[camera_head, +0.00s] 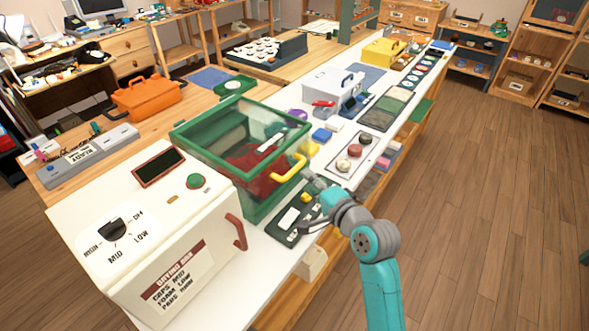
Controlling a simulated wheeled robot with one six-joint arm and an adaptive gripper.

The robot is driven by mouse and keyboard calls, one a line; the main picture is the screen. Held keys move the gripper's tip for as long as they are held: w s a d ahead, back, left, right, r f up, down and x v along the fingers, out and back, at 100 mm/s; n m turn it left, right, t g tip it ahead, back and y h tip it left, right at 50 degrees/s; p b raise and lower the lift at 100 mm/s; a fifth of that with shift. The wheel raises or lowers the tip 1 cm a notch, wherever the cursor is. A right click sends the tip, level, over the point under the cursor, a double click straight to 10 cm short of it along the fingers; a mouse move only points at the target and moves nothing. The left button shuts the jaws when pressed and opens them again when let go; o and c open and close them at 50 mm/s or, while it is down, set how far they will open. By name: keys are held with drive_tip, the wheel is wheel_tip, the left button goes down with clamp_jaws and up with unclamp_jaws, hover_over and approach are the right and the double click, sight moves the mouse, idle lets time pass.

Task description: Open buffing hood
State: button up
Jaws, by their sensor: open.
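The buffing hood (186,133) is a green-framed box with clear panels in the middle of the workbench. Its lid looks closed, though the glare on the panels makes this hard to confirm. A yellow handle (290,168) sits on its front right side. Something dark red shows inside through the clear panel. My gripper (310,181) is open, just right of and slightly below the yellow handle. I cannot tell whether its fingers touch the handle. The fingers are small and partly hidden by my wrist.
A white drying box (209,268) with a red handle stands close in front of the hood. A dark tray (284,232) with small parts lies below my gripper. Behind are an orange toolbox (147,101), a white case (330,88) and a parts tray (368,139). The floor at right is clear.

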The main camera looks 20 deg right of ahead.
sight(296, 171)
drive_tip(key=x, duration=0.8)
clamp_jaws()
